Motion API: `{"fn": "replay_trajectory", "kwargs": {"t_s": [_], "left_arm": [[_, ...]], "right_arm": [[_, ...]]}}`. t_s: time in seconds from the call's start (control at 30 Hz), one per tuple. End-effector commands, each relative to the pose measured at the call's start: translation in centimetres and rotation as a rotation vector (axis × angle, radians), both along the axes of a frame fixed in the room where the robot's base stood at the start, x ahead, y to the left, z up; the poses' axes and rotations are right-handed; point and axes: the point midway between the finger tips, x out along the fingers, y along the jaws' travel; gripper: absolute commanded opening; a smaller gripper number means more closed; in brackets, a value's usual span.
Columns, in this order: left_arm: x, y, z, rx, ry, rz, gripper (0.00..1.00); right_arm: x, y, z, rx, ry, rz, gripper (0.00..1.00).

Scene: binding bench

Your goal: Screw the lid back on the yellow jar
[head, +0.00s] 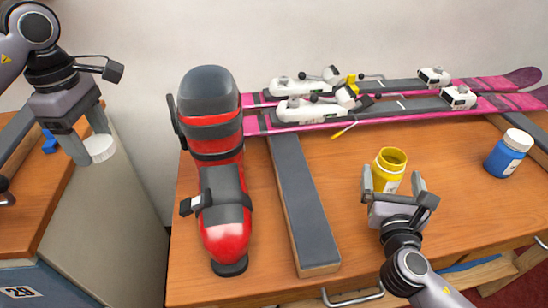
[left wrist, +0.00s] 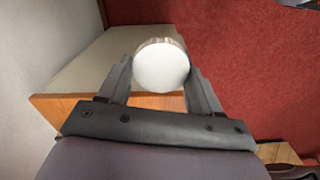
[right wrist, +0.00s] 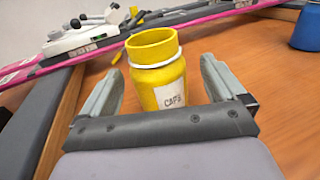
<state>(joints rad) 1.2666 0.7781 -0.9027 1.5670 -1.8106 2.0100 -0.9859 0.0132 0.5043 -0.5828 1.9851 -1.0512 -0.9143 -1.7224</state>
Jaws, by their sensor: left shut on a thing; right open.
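The yellow jar (head: 388,168) stands upright and open on the bench, with no lid on it. In the right wrist view the jar (right wrist: 160,85) shows a white label reading "CAPS". My left gripper (head: 90,146) is shut on a white lid (head: 98,149), held up at the far left, away from the jar. The lid (left wrist: 161,66) also shows between the fingers in the left wrist view.
A red and black ski boot (head: 221,160) stands left of centre beside a grey-topped bar (head: 300,200). Pink skis (head: 390,117) with white bindings lie along the back. A blue jar (head: 507,155) with a white lid stands at the right.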

Motion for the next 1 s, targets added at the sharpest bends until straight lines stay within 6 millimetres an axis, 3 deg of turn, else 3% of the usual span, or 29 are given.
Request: {"fn": "replay_trajectory", "kwargs": {"t_s": [0.3,0.7,1.0], "left_arm": [[0.0,0.0,0.0,0.000,0.000,0.000,0.36],[0.0,0.0,-0.3,0.000,0.000,0.000,0.36],[0.0,0.0,-0.3,0.000,0.000,0.000,0.36]], "right_arm": [[0.2,0.0,0.0,0.000,-0.001,0.000,0.97],[4.8,-0.7,-0.7,0.000,-0.001,-0.001,0.97],[5.2,-0.8,-0.7,0.001,-0.001,0.001,0.97]]}}
